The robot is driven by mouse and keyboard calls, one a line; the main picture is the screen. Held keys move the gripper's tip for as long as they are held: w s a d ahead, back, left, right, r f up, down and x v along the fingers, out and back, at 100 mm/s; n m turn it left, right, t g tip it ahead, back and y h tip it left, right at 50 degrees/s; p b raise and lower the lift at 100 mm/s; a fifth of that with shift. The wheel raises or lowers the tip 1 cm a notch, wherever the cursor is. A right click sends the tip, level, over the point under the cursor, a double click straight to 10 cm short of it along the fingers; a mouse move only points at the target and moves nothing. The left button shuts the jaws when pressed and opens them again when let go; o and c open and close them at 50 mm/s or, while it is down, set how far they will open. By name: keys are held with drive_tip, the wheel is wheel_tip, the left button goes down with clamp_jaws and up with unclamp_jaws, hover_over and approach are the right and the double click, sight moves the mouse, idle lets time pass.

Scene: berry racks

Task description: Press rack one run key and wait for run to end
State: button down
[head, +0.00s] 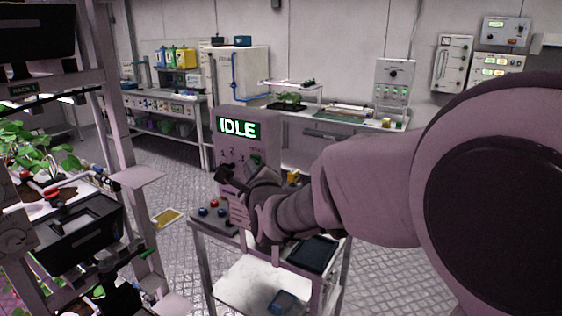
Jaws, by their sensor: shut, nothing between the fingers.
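A grey control box (230,146) stands on a small cart near the middle of the head view. Its green display (238,128) reads IDLE. Small markings, with 1 and 2 legible, show on its face below the display. My gripper (222,174) is shut and empty in front of the lower part of that face. I cannot tell whether its tip touches the panel. The gripper and arm hide much of the lower face, so I cannot make out the rack one run key. Red and blue buttons (212,207) sit on the cart at the box's foot.
The cart (212,232) has a dark tray (312,254) on its top. A plant rack (118,135) with leafy plants and black bins stands close at left. A yellow-edged plate (167,217) lies on the floor between them. Benches line the back wall.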

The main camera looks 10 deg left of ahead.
drive_tip(key=shift+w+d+b, duration=0.2)
drive_tip(key=shift+w+b, duration=0.25)
drive_tip(key=shift+b, duration=0.1)
idle(0.5)
drive_tip(key=shift+s, duration=0.1)
drive_tip(key=shift+s+a+b, duration=0.35)
drive_tip(key=shift+s+b, duration=0.15)
drive_tip(key=shift+s, duration=0.2)
drive_tip(key=shift+s, duration=0.1)
drive_tip(key=s, duration=0.1)
drive_tip(key=s+a, duration=0.1)
drive_tip(key=s, duration=0.1)
drive_tip(key=s+a, duration=0.1)
drive_tip(key=shift+s+b, duration=0.25)
drive_tip(key=shift+b, duration=0.1)
idle(0.5)
